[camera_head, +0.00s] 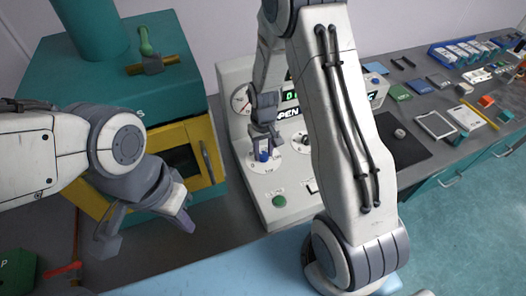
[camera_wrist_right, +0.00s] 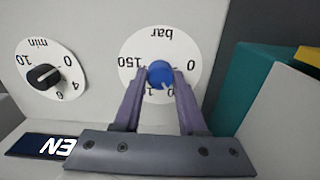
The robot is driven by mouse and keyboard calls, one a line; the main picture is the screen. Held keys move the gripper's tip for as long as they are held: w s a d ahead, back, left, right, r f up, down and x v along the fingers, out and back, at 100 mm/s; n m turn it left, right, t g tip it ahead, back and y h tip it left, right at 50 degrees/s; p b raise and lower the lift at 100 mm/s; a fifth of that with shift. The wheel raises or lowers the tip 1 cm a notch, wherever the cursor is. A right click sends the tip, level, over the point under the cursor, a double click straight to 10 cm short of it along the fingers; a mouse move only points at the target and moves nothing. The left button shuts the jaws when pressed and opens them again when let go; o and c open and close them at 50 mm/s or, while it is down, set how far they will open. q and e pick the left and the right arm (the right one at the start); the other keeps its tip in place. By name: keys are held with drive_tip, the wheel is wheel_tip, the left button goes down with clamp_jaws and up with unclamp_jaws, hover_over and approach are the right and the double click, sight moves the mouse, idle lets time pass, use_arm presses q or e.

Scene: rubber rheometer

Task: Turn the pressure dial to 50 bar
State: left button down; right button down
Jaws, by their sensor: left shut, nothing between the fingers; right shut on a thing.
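The pressure dial is a blue knob (camera_wrist_right: 160,75) on a round white scale marked "bar", upside down in the right wrist view. The 0 shows at right and 150 at left; the numbers at the bottom are partly hidden by my fingers. A small light mark on the knob points down and slightly right. My right gripper (camera_wrist_right: 160,84) is shut on the knob, one finger on each side. In the head view the knob (camera_head: 264,156) shows below my right gripper (camera_head: 264,142). My left gripper (camera_head: 182,217) is shut and empty, in front of the yellow-framed machine.
A second dial (camera_wrist_right: 43,76) marked "min" has a black knob. The pale control panel (camera_head: 235,75) carries a gauge (camera_head: 240,98), a green display and a green button (camera_head: 279,201). The teal and yellow machine (camera_head: 203,150) stands at left. Loose items lie on the grey bench at right.

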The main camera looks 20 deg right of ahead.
sight(263, 154)
drive_tip(key=shift+w+r, duration=0.1)
drive_tip(key=shift+c, duration=2.4)
unclamp_jaws()
wheel_tip(263, 154, up, 10)
drive_tip(key=b, duration=0.2)
drive_tip(key=shift+r, duration=0.2)
